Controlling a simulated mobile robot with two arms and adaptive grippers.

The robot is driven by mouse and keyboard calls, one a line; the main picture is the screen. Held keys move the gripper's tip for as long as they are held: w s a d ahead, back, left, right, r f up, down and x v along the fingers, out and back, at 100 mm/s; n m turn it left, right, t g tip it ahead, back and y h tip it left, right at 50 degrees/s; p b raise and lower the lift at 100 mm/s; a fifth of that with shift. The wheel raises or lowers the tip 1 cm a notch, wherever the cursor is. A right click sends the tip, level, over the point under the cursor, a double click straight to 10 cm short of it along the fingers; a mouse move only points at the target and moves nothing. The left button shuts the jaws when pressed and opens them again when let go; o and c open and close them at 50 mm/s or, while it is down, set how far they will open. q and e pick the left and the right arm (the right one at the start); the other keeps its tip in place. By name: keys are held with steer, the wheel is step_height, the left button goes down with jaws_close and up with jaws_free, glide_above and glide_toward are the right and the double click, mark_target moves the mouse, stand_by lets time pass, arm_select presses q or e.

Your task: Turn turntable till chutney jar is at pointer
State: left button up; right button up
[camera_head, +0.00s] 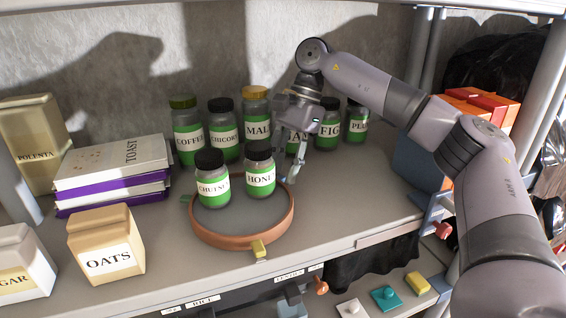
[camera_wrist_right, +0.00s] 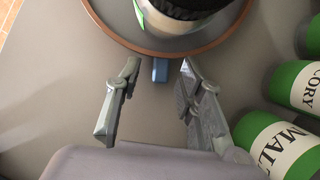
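The round turntable (camera_head: 215,239) with an orange-brown rim sits on the shelf. The chutney jar (camera_head: 213,187), green with a black lid, stands on its left part, and the honey jar (camera_head: 260,178) on its right part. A yellow tab (camera_head: 258,248) is at the rim's front; I cannot tell for certain whether it is the pointer. My right gripper (camera_head: 290,165) is behind and right of the honey jar. In the right wrist view it (camera_wrist_right: 158,84) is open, with a blue tab (camera_wrist_right: 160,69) at the turntable's rim between its fingertips. My left gripper is not in view.
A row of jars stands close behind the turntable, including coffee (camera_head: 187,135), malt (camera_head: 256,128) and fig (camera_head: 328,130). Blue and orange boxes are at right. Shelf is free right of the turntable.

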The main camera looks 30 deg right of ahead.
steer(key=shift+w+a+f, duration=0.1)
steer(key=shift+f, duration=0.2)
steer(key=shift+c, duration=0.5)
jaws_close()
steer(key=shift+r, duration=0.1)
